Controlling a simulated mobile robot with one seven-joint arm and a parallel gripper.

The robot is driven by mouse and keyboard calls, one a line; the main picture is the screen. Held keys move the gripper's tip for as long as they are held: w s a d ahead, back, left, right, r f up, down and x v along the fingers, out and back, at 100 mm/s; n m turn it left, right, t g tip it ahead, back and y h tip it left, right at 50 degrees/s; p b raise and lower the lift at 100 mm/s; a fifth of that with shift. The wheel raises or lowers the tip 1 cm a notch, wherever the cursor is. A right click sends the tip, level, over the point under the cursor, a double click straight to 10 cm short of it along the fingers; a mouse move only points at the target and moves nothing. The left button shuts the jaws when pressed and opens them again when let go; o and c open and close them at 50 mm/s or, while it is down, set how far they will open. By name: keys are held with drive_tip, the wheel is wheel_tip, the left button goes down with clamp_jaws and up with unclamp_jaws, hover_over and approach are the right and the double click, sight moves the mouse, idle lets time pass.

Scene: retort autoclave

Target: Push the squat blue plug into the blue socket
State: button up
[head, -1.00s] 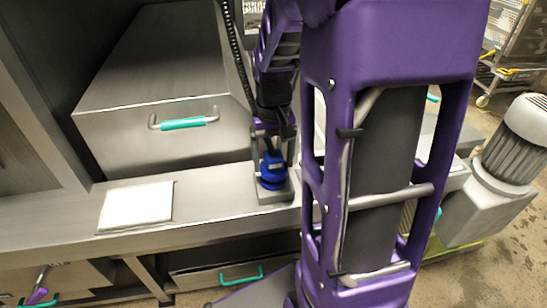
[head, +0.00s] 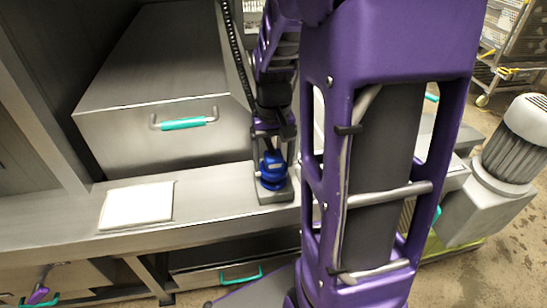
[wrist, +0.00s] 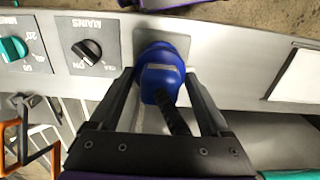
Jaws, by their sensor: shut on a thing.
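The squat blue plug (head: 272,161) is between the fingers of my gripper (head: 272,157), which is shut on it. In the wrist view the plug (wrist: 160,76) has a pale label and a black cable, with a finger on each side. The blue socket (head: 272,184) is on a small grey box on the steel ledge. The plug is directly above the socket, in line with it, and the two look touching or nearly so. In the wrist view the socket (wrist: 164,50) shows just beyond the plug. How deep the plug sits is hidden.
A white sheet (head: 137,204) lies on the ledge to the left. A steel drawer front with a teal handle (head: 183,123) stands behind. In the wrist view a black MAINS knob (wrist: 88,50) and a teal knob (wrist: 13,48) are left of the socket.

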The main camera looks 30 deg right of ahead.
drive_tip(key=shift+f+b, duration=0.4)
drive_tip(key=shift+f, duration=0.2)
drive_tip(key=o, duration=1.1)
drive_tip(key=shift+r, duration=0.15)
wheel_tip(320, 180, up, 17)
drive_tip(key=p, duration=1)
drive_tip(key=shift+r+p, duration=0.1)
drive_tip(key=shift+p, duration=0.2)
